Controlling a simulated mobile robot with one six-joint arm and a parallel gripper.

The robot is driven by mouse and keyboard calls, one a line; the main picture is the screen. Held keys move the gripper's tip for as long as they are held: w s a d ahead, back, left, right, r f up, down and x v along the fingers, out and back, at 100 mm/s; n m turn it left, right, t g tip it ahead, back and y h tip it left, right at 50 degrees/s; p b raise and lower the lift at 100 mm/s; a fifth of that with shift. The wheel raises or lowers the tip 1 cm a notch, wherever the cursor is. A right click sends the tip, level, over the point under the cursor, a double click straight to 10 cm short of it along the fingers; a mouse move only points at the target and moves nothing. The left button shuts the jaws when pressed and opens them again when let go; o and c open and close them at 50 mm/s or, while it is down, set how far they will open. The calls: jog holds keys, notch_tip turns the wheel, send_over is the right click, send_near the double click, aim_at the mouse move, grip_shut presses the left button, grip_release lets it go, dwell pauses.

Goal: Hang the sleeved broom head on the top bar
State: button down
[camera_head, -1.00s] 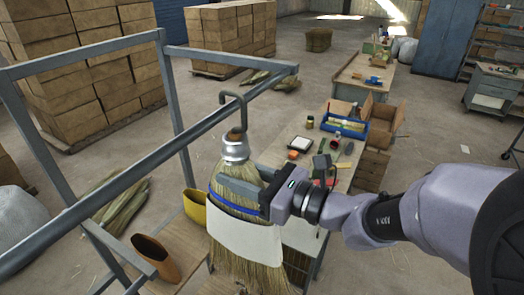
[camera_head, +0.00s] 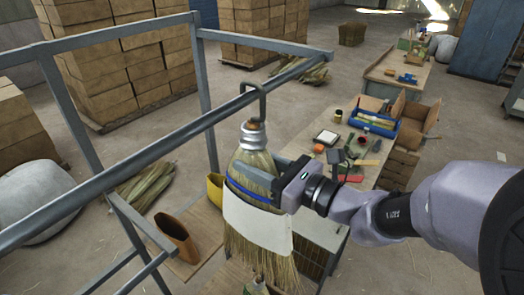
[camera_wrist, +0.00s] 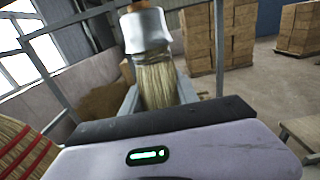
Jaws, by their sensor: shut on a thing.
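The broom head (camera_head: 258,245) has straw bristles, a white sleeve, a blue band and a silver metal collar (camera_head: 252,136) on top. A dark hook (camera_head: 264,96) rises from its top and reaches the top bar (camera_head: 205,121) of the grey metal frame. I cannot tell whether the hook rests on the bar. My gripper (camera_head: 270,184) is shut on the broom head just below the collar, coming from the right. The broom head hangs upright. In the wrist view, the collar (camera_wrist: 146,30) and straw show beyond the gripper; the hook is out of that view.
Below are a brown container (camera_head: 176,238) and a yellow one (camera_head: 215,188) on a wooden shelf. A workbench behind holds a blue toolbox (camera_head: 374,121) and small items. Another broom (camera_wrist: 22,150) shows at the wrist view's left edge. Boxes are stacked at the back.

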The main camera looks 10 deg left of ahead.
jog(key=c, duration=0.8)
grip_release()
jog(key=shift+c, duration=0.2)
jog(key=b+v, duration=0.4)
jog(key=v, duration=1.3)
jog(key=s+a+f+n+g+h+b, duration=0.1)
jog(key=s+f+n+g+h+b, duration=0.35)
jog(key=f+b, duration=0.7)
jog(key=s+a+f+n+g+h+b, duration=0.1)
jog(key=s+f+n+h+b, duration=0.45)
jog(key=f, duration=1.15)
jog(key=s+d+f+n+t+h+b, duration=0.1)
jog(key=d+f+n+t+h+b, duration=0.3)
jog(key=d+f+n+b, duration=0.4)
notch_tip(320, 180, down, 3)
jog(key=d+b, duration=0.1)
jog(key=b, duration=0.2)
jog(key=shift+h+b, duration=0.3)
jog(key=shift+b, duration=0.1)
